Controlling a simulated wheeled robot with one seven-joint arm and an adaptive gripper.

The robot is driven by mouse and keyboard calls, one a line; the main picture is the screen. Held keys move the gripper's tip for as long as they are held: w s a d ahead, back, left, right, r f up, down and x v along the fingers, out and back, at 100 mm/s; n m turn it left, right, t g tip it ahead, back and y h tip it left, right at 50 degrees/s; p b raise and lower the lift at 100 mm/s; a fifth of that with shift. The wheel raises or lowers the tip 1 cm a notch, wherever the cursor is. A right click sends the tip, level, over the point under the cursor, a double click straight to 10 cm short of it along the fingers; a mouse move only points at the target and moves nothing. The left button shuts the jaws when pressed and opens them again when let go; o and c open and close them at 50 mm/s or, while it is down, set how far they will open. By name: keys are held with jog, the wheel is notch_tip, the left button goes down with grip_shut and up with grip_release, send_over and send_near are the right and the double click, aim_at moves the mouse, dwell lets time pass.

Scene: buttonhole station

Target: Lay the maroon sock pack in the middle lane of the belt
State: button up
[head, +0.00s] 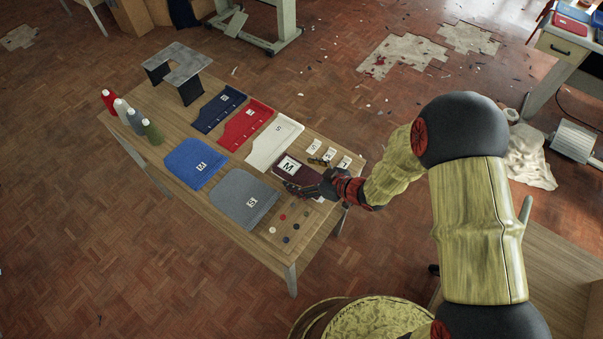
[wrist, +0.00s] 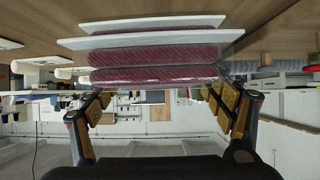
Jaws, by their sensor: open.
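The maroon sock pack (head: 311,173), with a white label marked M, lies on the wooden table near its right end. In the wrist view the maroon pack (wrist: 155,75) shows edge-on as maroon bands with pale sheets between them, ahead of the fingers. My gripper (head: 302,190) is at the pack's near side and partly covers it. In the wrist view my gripper (wrist: 158,98) is open, with its fingers spread to either side of the pack; I cannot tell whether they touch it. I see no belt in either view.
On the table (head: 215,217) lie a blue panel (head: 187,158), a grey one (head: 241,201), a navy one (head: 216,112), a red one (head: 243,130) and a white one (head: 270,150). Size cards, buttons, thread spools (head: 138,121) and a dark stand (head: 178,63) are there too.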

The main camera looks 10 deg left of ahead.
jog(key=shift+d+r, duration=0.15)
jog(key=shift+r, duration=0.15)
jog(key=p+v, duration=0.3)
jog(key=v, duration=0.8)
jog(key=shift+s+d+p, duration=0.2)
jog(key=shift+d+p, duration=0.05)
jog(key=shift+p, duration=0.15)
